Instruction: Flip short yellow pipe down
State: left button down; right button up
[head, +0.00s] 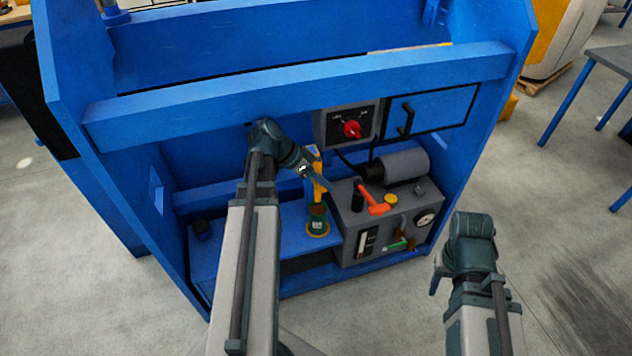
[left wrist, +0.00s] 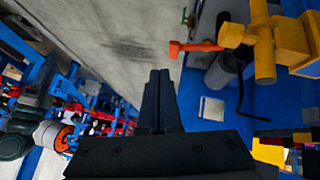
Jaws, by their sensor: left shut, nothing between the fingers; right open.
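Yellow pipework (head: 319,190) stands upright above a green-labelled fitting (head: 317,218) in the blue panel. It also shows large at upper right in the left wrist view (left wrist: 265,62); which piece is the short pipe I cannot tell for sure. My left gripper (head: 322,182) is shut and empty, reaching in beside the pipework and partly covering it. In the left wrist view my shut fingers (left wrist: 160,76) point up the picture, left of the yellow pipes and apart from them. My right gripper (head: 437,280) is open at the right, outside the panel; its fingers are mostly hidden.
A grey box unit (head: 347,230) with an orange-red lever (head: 374,200), a gauge (head: 425,218) and a green handle (head: 396,244) stands right of the pipework. A red knob (head: 352,129) is on a grey box above. A blue beam (head: 300,93) crosses overhead.

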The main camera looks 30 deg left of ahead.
pick_arm(q)
jog(key=s+a+r+m+t+b, duration=0.1)
jog(key=a+t, duration=0.3)
jog(key=a, duration=0.8)
jog(key=shift+a+r+m+b, duration=0.3)
jog(key=shift+a+r, duration=0.05)
jog(key=shift+r, duration=0.35)
jog(key=b, duration=0.7)
send_over(318, 186)
jog(key=a, duration=0.1)
notch_tip(318, 186, down, 7)
jog(key=shift+s+d+f+b, duration=0.1)
jog(key=shift+f+b, duration=0.55)
jog(key=shift+s+d+f+b, duration=0.1)
jog(key=shift+f+b, duration=0.55)
